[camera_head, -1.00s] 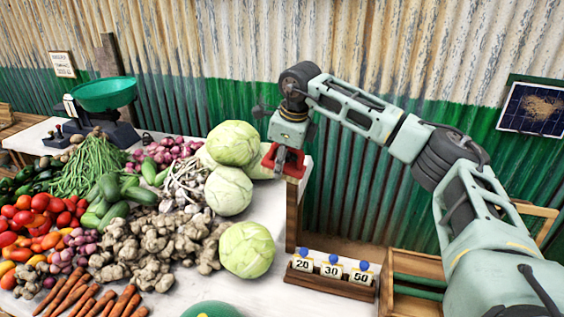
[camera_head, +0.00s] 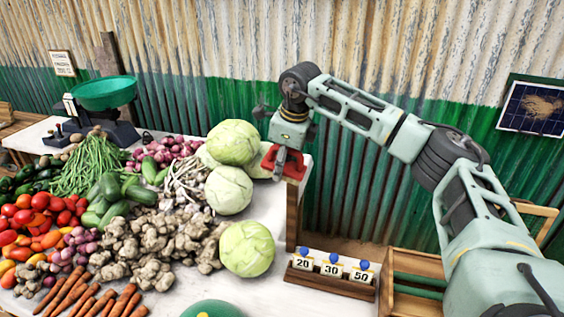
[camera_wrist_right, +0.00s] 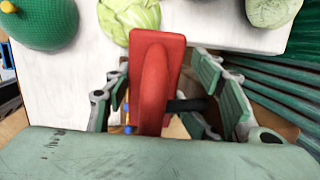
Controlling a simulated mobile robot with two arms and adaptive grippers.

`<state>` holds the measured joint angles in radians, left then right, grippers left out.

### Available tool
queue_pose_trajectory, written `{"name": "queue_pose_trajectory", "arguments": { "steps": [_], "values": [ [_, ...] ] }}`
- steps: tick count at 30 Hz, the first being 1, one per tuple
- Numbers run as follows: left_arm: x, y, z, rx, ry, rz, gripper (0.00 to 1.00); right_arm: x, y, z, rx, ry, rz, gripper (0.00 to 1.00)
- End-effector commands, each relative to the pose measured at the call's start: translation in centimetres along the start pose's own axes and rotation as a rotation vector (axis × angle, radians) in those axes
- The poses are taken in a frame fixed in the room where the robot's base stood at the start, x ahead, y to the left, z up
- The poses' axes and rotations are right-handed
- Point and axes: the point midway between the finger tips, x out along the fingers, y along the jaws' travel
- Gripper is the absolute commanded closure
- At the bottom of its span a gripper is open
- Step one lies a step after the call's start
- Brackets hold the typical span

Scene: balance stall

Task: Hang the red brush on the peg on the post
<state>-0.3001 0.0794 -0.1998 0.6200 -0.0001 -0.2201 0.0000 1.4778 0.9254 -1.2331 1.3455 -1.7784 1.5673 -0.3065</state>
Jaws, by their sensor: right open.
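The red brush (camera_wrist_right: 152,85) lies between the spread fingers of my right gripper (camera_wrist_right: 165,88) in the right wrist view. Green finger pads stand on both sides of it, with a visible gap on the right. A short dark bar, which looks like the peg (camera_wrist_right: 187,104), reaches to the brush from the right; whether it passes through the brush is hidden. In the head view the brush (camera_head: 291,170) shows red under my right gripper (camera_head: 286,158), at the table's right end. My left gripper is out of view.
The white table (camera_head: 270,285) holds vegetables, cabbages (camera_head: 247,249) and a green scale (camera_head: 103,94). A corrugated wall (camera_head: 370,205) rises behind.

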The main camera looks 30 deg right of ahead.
Motion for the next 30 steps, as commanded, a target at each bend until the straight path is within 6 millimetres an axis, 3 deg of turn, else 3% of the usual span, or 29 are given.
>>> {"name": "queue_pose_trajectory", "arguments": {
  "steps": [1,14,30],
  "values": [
    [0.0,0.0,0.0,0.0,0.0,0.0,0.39,0.1,-0.7,-0.3,0.009,0.001,-0.015,0.38],
    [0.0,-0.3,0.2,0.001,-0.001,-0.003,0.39,-0.9,-0.8,-0.1,0.009,-0.007,-0.018,0.38],
    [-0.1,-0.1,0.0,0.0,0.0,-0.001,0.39,-11.4,0.4,-0.1,0.005,-0.008,-0.015,0.38]
  ]
}}
